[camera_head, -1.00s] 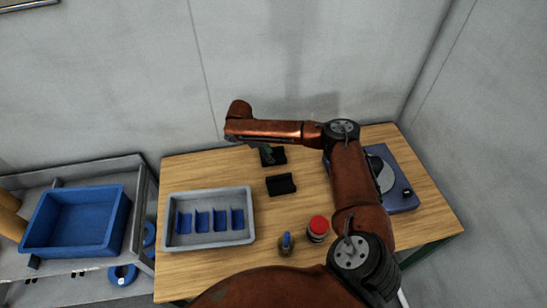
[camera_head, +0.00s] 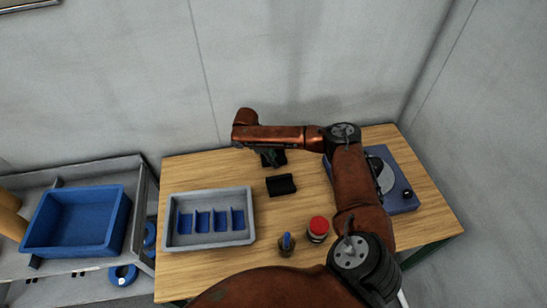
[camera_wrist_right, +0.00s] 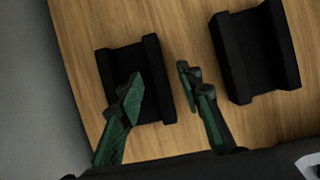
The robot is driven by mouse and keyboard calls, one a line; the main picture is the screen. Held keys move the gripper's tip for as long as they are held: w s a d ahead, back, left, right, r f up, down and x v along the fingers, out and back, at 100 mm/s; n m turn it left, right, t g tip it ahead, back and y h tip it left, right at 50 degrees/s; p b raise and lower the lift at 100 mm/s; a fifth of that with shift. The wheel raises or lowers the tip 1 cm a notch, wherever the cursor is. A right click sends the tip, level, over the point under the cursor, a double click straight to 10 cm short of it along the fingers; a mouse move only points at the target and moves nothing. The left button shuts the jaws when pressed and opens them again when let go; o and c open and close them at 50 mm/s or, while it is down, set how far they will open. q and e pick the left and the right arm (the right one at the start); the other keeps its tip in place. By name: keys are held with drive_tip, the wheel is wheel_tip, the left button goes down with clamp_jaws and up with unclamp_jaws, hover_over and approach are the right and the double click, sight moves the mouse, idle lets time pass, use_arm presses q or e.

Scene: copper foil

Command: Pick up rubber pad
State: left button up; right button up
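Two black channel-shaped pieces with raised sides lie on the wooden table; either could be the rubber pad, and I cannot tell which. The far black piece (camera_wrist_right: 118,70) is partly hidden by my right gripper in both views. The near black piece (camera_head: 281,185) lies clear of the gripper and shows at the right of the wrist view (camera_wrist_right: 255,50). My right gripper (camera_wrist_right: 160,78) has green fingers, spread and empty. Its left finger overlaps the far piece and its right finger appears just beyond that piece's right side. Contact cannot be told. My left gripper is out of view.
A grey tray (camera_head: 210,241) with blue dividers stands at the table's left. A small bottle (camera_head: 287,244), a red-capped jar (camera_head: 318,229) and a blue device (camera_head: 401,192) stand nearby. A blue bin (camera_head: 116,233) is on the shelf; the wall is behind.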

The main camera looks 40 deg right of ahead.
drive_tip(key=shift+c, duration=0.2)
clamp_jaws()
idle(0.5)
